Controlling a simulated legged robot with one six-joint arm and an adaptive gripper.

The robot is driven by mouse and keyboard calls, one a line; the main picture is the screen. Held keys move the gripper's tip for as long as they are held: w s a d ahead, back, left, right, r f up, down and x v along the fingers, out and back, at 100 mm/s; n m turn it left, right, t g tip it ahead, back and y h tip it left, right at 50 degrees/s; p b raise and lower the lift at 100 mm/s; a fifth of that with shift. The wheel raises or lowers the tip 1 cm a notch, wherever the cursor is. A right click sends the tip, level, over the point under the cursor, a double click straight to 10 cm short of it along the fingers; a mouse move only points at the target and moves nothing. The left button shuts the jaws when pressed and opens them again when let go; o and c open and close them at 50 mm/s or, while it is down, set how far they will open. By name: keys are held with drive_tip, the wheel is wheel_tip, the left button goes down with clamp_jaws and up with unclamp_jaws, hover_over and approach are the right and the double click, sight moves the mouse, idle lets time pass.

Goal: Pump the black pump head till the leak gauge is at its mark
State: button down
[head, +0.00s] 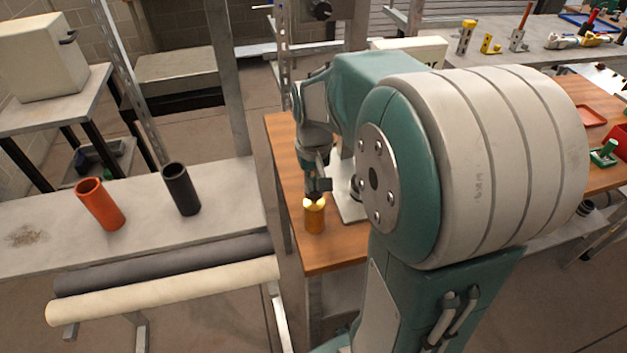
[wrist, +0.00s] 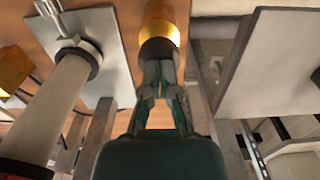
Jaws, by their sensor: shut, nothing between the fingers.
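My gripper (head: 318,190) points down and is shut, with nothing between its fingers. In the wrist view its fingertips (wrist: 159,66) appear just over the end of a brass-coloured cylinder (wrist: 161,25); I cannot tell whether they touch. This cylinder (head: 314,218) stands on the wooden bench top in the head view. Beside it, a pale upright tube (wrist: 58,105) with a dark collar rises from a grey metal plate (wrist: 108,22), perhaps the pump. A red and dark part (wrist: 20,170) shows at its cut-off upper end.
My arm covers much of the wooden bench (head: 285,165). A grey bench (head: 230,200) at the left bears an orange tube (head: 101,206) and a black tube (head: 182,190). A metal upright (head: 228,80) stands behind. Small fittings (head: 490,44) stand on the back bench.

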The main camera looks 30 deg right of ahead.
drive_tip(key=shift+s+f, duration=0.1)
drive_tip(key=shift+f, duration=1.25)
wheel_tip(320, 180, up, 14)
drive_tip(key=shift+r, duration=0.15)
idle(0.9)
wheel_tip(320, 180, up, 2)
drive_tip(key=shift+r, duration=0.25)
